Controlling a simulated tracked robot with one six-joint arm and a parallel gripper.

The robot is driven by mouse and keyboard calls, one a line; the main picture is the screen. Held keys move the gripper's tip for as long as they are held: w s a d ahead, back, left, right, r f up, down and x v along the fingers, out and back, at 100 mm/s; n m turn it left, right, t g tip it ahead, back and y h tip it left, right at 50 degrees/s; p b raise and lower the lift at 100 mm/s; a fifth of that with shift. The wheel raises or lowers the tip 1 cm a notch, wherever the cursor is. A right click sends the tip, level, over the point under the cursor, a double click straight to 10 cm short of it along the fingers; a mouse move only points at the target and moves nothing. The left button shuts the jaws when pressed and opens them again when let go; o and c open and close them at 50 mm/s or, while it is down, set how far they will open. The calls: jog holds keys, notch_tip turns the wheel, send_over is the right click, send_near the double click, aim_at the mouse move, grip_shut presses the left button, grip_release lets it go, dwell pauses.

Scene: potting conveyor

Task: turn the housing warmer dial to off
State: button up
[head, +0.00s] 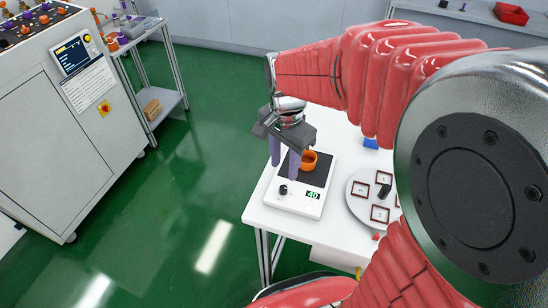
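The housing warmer (301,203) is a white unit near the table's left corner, with a dark top plate and a small display reading 40. An orange ring-shaped housing (309,161) sits on the plate. The black dial (283,190) is at the warmer's front left; its pointer setting is too small to read. My gripper (285,171) points down over the warmer's left side. Its two purple fingers are apart with nothing visible between them. The fingertips show just above the dial in the picture; I cannot tell the height gap.
A round white plate (357,204) with several framed squares and a black knob stands right of the warmer on the white table (258,215). A blue item (371,143) lies behind. A large white machine (60,130) and a shelf cart (168,104) stand left. Green floor between is clear.

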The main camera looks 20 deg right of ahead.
aim_at(282, 187)
notch_tip(282, 187, down, 8)
jog(key=shift+f, duration=0.25)
jog(key=shift+c, duration=0.5)
grip_shut()
jog(key=shift+a, duration=0.1)
